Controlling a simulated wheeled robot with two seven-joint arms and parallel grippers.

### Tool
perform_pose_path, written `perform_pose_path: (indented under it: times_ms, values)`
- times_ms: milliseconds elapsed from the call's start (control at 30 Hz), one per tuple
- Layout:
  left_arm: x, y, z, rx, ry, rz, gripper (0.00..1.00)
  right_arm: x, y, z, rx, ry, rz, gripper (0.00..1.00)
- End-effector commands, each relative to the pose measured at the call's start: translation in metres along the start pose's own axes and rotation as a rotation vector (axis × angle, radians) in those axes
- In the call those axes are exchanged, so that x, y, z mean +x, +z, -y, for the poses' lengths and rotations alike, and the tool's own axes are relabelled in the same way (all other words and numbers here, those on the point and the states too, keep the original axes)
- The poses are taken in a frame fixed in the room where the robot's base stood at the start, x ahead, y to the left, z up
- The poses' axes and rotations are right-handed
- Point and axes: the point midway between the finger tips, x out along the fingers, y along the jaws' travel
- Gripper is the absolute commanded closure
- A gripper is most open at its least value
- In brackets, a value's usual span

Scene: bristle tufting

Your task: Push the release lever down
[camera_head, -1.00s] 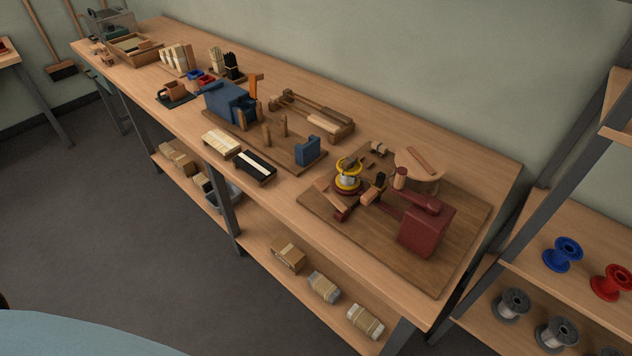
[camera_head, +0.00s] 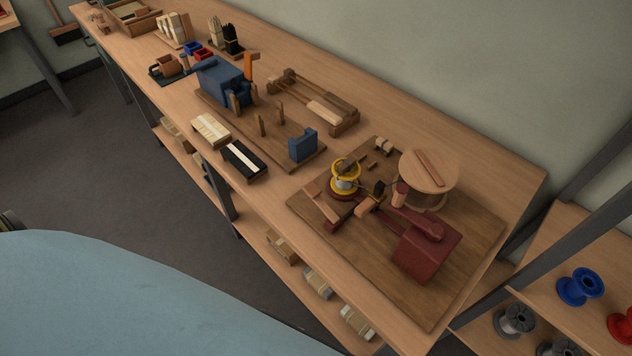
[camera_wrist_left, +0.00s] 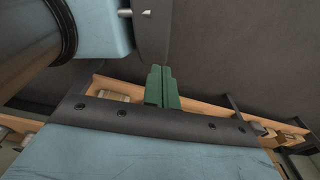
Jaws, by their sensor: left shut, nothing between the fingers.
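A blue clamp-like machine (camera_head: 222,82) stands on a wooden board on the bench, with an upright orange lever (camera_head: 251,66) at its right side. A dark red machine (camera_head: 425,250) stands on another board nearer the right end, with a red arm and a wooden knob (camera_head: 399,194). The frames do not label either as the release lever. My left gripper (camera_wrist_left: 160,76) has green fingers, shut and empty, in the left wrist view; it is away from both machines and not in the head view. My right gripper is not in view.
The long wooden bench (camera_head: 500,185) also holds a yellow spool (camera_head: 345,175), a round wooden disc (camera_head: 428,171), a black brush block (camera_head: 244,160) and a wooden frame (camera_head: 315,100). A shelf with blue (camera_head: 578,287) and red spools stands at right. Open floor lies left of the bench.

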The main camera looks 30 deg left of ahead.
Motion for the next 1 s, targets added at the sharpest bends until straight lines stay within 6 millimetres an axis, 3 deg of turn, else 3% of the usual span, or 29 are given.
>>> perform_pose_path:
  times_ms: [33,67,167,267,367,500,600,700,1000]
  values:
    - [-0.001,0.015,0.0,0.002,0.0,0.022,1.0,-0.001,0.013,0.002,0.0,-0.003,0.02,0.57]
    - [-0.001,0.015,0.001,0.003,-0.001,0.023,1.0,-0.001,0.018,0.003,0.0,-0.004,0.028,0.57]
    - [-0.005,-0.006,0.004,0.0,-0.002,0.004,1.0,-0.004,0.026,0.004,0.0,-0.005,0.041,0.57]
    - [-0.017,-0.043,0.006,-0.007,-0.002,-0.02,1.0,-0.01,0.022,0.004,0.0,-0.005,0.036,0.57]
    - [-0.042,-0.095,0.008,-0.014,0.004,-0.05,1.0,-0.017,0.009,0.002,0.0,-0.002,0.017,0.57]
    - [-0.094,-0.17,0.006,-0.017,0.027,-0.092,1.0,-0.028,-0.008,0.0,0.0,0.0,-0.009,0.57]
    - [-0.14,-0.215,0.0,-0.012,0.05,-0.12,1.0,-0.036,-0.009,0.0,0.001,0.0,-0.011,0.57]
    - [-0.188,-0.249,-0.008,0.001,0.074,-0.142,1.0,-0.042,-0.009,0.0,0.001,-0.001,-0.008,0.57]
    - [-0.311,-0.314,-0.037,0.086,0.157,-0.189,1.0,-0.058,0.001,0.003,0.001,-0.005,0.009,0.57]
